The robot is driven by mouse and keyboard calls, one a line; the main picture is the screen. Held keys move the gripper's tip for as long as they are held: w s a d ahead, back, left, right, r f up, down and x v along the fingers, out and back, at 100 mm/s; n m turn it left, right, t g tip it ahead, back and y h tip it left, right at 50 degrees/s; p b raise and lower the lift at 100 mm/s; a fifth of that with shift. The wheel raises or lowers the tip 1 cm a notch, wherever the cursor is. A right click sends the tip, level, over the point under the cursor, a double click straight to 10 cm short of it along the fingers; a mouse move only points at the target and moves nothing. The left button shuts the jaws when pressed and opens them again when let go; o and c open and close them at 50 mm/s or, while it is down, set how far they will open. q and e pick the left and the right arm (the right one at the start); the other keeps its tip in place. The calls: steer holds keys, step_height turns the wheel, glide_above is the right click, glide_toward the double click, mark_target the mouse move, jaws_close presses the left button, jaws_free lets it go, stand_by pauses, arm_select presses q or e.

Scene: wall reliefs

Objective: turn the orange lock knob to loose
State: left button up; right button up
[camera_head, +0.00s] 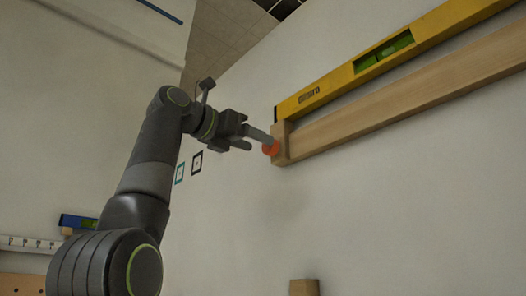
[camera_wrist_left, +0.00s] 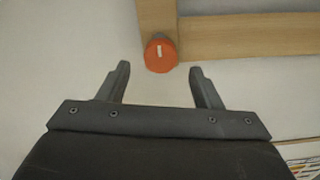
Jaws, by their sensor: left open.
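The orange lock knob (camera_head: 271,148) sits at the left end of a wooden rail on the wall in the head view. In the left wrist view the knob (camera_wrist_left: 160,55) is round, with a short white mark pointing roughly up and down. My left gripper (camera_head: 254,141) is beside the knob in the head view, one finger partly overlapping it. In the left wrist view my left gripper (camera_wrist_left: 158,80) is open, its fingers on either side below the knob, with nothing between them. Whether a finger touches the knob I cannot tell. My right gripper is not in view.
The wooden rail (camera_head: 400,100) runs up to the right, with a yellow spirit level (camera_head: 400,52) above it. A wooden block (camera_head: 304,287) is at the bottom. Two small framed markers (camera_head: 197,162) hang left of the knob.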

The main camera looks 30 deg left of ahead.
arm_select(q)
steer(key=b+v, duration=0.3)
steer(key=v, duration=1)
steer(key=shift+s+a, duration=0.15)
steer(key=shift+s, duration=0.1)
